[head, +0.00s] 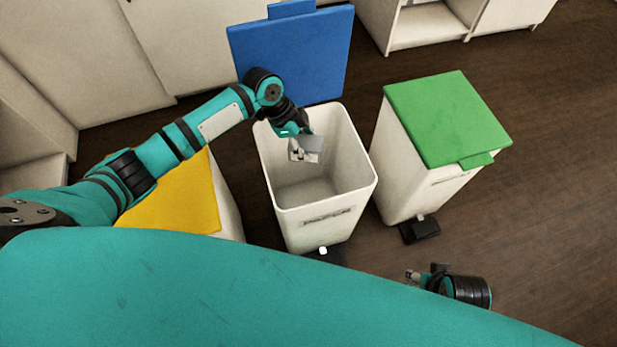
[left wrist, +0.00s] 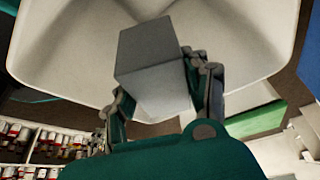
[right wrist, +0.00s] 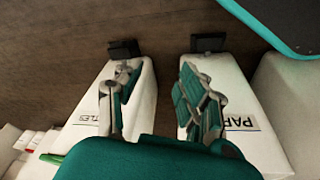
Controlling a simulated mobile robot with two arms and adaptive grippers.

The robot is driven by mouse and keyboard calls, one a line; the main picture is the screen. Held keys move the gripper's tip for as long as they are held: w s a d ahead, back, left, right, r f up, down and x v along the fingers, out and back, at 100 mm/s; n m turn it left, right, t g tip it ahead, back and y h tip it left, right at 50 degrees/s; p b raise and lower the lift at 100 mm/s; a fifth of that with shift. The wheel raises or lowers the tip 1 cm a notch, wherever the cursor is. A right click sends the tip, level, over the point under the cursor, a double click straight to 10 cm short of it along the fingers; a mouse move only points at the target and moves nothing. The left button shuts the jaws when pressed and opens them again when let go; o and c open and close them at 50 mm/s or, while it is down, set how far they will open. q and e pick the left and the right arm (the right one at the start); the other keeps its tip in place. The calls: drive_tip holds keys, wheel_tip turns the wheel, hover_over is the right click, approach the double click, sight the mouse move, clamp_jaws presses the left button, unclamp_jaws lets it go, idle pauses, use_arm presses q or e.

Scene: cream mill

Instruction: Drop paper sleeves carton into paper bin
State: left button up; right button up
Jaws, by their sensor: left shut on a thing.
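The paper bin (head: 330,222) is a tall white open bin with a paper label on its front, and its blue lid (head: 293,60) is raised behind it. My left gripper (head: 300,140) reaches over the back left rim and is shut on a small plain grey carton (head: 312,144). The carton (left wrist: 155,65) also shows between the fingers in the left wrist view, against the bin's pale walls. It is at the bin's mouth; how deep it sits is hard to tell. My right gripper (right wrist: 155,95) is open and empty, low at the right in the head view (head: 418,277).
A bin with a closed green lid (head: 447,118) stands to the right, with a black pedal (head: 420,229) at its foot. A yellow-lidded bin (head: 185,200) stands to the left, partly behind my arm. White cabinets (head: 190,45) line the back. Dark floor is open at the right.

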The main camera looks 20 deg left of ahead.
use_arm(q)
drive_tip(key=shift+f+b, duration=0.35)
drive_tip(key=shift+f, duration=0.05)
use_arm(e)
drive_tip(key=shift+w+v, duration=0.15)
drive_tip(key=shift+v, duration=0.7)
drive_tip(key=shift+w+v, duration=0.15)
drive_tip(key=shift+v, duration=0.75)
use_arm(q)
drive_tip(key=o, duration=1)
drive_tip(key=v, duration=1.2)
